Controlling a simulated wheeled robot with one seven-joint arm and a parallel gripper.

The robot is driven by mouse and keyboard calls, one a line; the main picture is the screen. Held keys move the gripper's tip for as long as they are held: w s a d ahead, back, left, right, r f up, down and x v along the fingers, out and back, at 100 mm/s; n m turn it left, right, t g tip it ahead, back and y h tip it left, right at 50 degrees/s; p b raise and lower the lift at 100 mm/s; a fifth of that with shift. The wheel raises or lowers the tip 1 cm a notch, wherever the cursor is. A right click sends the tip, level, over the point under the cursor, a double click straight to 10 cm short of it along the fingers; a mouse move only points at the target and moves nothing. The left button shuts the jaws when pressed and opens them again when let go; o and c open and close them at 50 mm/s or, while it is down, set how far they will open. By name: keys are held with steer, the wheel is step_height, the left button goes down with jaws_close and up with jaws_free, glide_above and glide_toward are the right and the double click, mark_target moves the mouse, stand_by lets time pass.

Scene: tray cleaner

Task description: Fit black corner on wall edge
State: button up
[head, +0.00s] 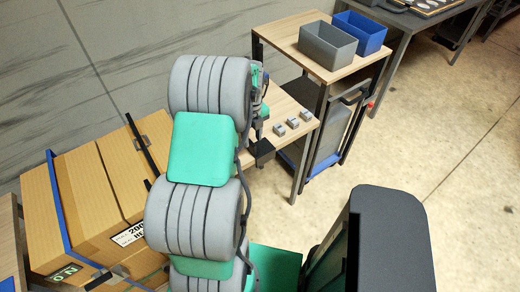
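A small black piece (262,147), which looks like the black corner, shows directly under my gripper (261,131), near the left part of the low wooden table (292,105). The gripper points down and its fingertips seem to meet the piece. The fingers are too small and partly hidden by my arm, so I cannot tell whether they grip it or whether the piece rests on the table. Large cardboard boxes (92,178) stand at the left, with dark strips (140,143) along some edges. I cannot tell which edge is the wall edge.
Several small grey blocks (292,123) sit on the low table. A grey bin (327,46) and a blue bin (360,32) stand on a higher table. A cart (335,130) stands beside the tables. Open floor (430,120) lies at the right.

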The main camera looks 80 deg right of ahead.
mark_target(252, 144)
step_height(252, 144, down, 4)
steer(key=shift+a+r+p, duration=0.1)
steer(key=shift+a+p, duration=0.05)
steer(key=shift+p, duration=0.25)
steer(key=shift+c, duration=0.6)
jaws_close()
stand_by(0.5)
